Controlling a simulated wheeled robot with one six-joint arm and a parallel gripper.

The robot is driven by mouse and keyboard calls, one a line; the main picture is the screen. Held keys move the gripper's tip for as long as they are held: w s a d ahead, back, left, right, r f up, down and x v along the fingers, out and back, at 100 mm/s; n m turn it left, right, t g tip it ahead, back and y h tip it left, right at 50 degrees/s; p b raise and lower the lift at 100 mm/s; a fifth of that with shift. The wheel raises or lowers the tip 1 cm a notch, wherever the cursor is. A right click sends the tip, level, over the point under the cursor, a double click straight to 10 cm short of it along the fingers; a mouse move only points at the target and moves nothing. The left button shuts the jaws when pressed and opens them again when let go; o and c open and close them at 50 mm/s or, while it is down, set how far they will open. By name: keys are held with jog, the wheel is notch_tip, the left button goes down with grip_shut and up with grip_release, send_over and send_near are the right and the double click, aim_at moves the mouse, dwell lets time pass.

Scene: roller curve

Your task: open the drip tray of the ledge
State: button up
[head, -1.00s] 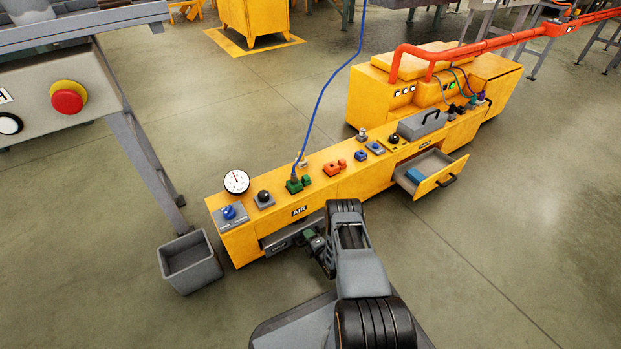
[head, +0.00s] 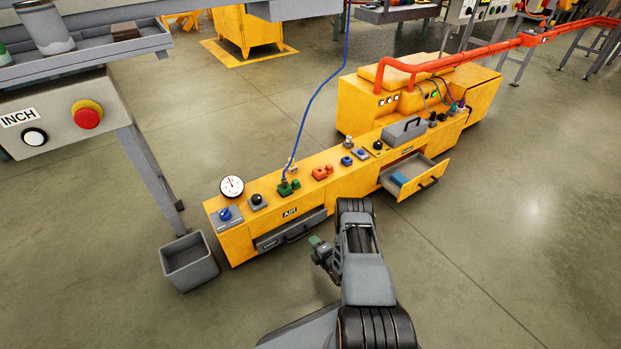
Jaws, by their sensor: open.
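The drip tray (head: 271,242) is a long dark grey drawer low in the front of the yellow ledge (head: 238,241), below the AIR label. It has a dark bar handle on its front and appears to stand out a little from the ledge, with a dark strip showing above its front. How far it is out is hard to tell. My gripper (head: 315,245) is open, to the right of and in front of the tray's handle, apparently clear of it. My arm hides part of the ledge front, and the fingertips are small in this view.
A grey bin (head: 190,266) stands on the floor left of the ledge. A yellow drawer (head: 425,183) with a blue item stands open further right. A gauge (head: 231,187), knobs and a blue hose (head: 301,125) are on the ledge top. The floor at the right is clear.

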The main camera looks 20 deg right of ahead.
jog(key=w+d+r+m+g+h+p, duration=0.1)
jog(key=w+r+p, duration=0.3)
jog(key=r, duration=1)
jog(key=w+d+r+m+g+h+p, duration=0.1)
jog(key=w+r+p, duration=0.4)
jog(key=r, duration=0.9)
jog(key=shift+w+r+m+g+p, duration=0.15)
jog(key=shift+m+g+p, duration=0.5)
jog(key=shift+m, duration=0.75)
jog(key=shift+r, duration=0.1)
